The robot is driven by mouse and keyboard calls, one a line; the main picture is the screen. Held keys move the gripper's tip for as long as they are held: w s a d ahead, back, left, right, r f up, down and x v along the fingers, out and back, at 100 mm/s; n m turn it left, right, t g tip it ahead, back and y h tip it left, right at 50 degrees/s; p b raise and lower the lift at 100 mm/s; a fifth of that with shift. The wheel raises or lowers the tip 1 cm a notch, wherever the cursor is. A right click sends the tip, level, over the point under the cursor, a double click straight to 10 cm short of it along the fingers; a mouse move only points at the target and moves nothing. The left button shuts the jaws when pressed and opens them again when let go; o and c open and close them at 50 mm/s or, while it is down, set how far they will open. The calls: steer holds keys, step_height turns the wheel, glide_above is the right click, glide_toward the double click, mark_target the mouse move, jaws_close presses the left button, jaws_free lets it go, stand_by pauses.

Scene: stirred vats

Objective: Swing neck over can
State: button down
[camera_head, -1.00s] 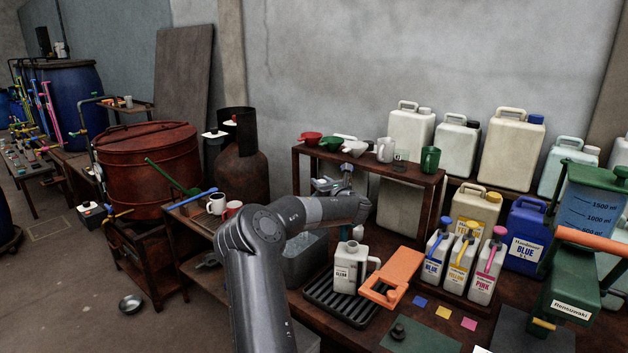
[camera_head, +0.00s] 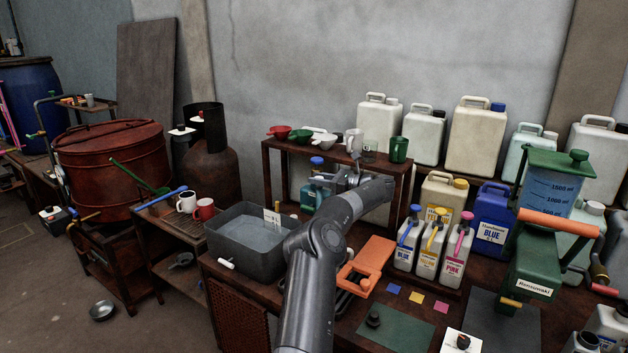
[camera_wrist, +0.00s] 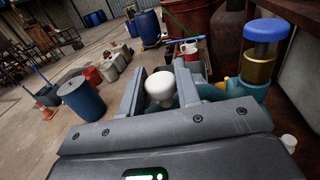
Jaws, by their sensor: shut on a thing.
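In the wrist view my gripper (camera_wrist: 160,88) is shut on a white rounded knob (camera_wrist: 159,86) between its two fingers. Right beside it stands a teal fitting (camera_wrist: 256,92) with a brass collar and a blue cap (camera_wrist: 265,30). In the head view my gripper (camera_head: 343,180) reaches under the wooden shelf, beside a teal container (camera_head: 311,196) with a blue cap. My arm covers the place of the white can, so the can and the drip tray under it are hidden. How the neck sits relative to the can cannot be seen.
A grey water basin (camera_head: 240,262) stands left of my arm. The wooden shelf (camera_head: 300,152) with scoops and mugs is above my gripper.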

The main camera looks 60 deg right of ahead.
steer(key=shift+s+d+n+y, duration=0.3)
steer(key=shift+s+n+y, duration=0.1)
steer(key=shift+y, duration=0.2)
steer(key=shift+s+d+r, duration=0.1)
steer(key=c, duration=1.1)
jaws_free()
steer(key=v, duration=1)
steer(key=shift+s+d, duration=0.2)
steer(key=shift+s, duration=0.15)
steer(key=shift+r, duration=0.1)
